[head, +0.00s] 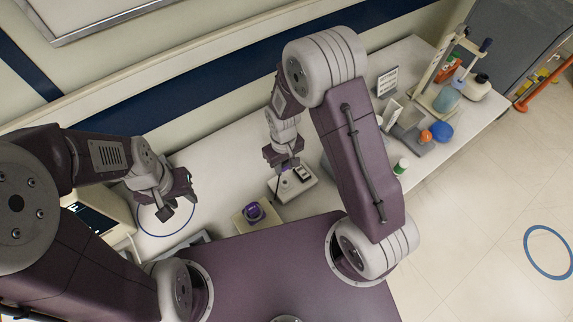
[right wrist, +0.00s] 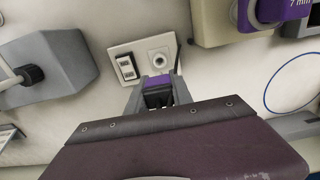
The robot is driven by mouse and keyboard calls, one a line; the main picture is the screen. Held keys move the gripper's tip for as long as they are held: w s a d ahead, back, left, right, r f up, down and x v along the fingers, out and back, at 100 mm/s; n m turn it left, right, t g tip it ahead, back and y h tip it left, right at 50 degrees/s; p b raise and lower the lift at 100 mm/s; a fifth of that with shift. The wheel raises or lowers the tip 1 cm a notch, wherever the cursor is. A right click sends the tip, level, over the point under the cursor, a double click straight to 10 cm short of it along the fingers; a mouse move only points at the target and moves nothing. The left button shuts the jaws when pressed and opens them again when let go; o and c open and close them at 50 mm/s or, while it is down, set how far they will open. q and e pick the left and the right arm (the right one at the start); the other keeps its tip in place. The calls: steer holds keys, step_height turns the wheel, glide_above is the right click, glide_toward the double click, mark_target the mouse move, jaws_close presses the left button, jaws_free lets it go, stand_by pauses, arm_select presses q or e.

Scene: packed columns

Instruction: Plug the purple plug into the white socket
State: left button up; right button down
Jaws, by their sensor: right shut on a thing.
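The white socket (head: 301,180) lies on the bench below my right gripper (head: 287,166). My right gripper (right wrist: 158,96) is shut on the purple plug (right wrist: 158,80). The plug shows between the fingers, just in front of the round outlet. Its front end is hidden, and I cannot tell whether it touches the socket. My left gripper (head: 178,205) appears open and empty over the bench at the left.
A purple timer (head: 253,212) sits on a beige block left of the socket. A grey block (right wrist: 55,70) with a dark knob stands left of the socket in the wrist view. Bottles, a blue ball (head: 442,131) and a stand crowd the bench's right end.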

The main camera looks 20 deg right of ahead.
mark_target(284, 184)
steer(key=shift+w+f, duration=0.1)
steer(key=shift+f+b, duration=0.55)
steer(key=shift+f, duration=0.05)
steer(key=f+b, duration=0.1)
steer(key=f, duration=0.1)
steer(key=f+b, duration=0.1)
steer(key=b, duration=0.1)
steer(key=shift+s+f, duration=0.2)
steer(key=shift+f, duration=0.15)
steer(key=shift+w+f, duration=0.1)
steer(key=shift+f, duration=0.3)
steer(key=shift+r, duration=0.1)
stand_by(0.4)
steer(key=shift+f+b, duration=1.25)
steer(key=shift+f, duration=0.5)
steer(key=c, duration=1.1)
jaws_free()
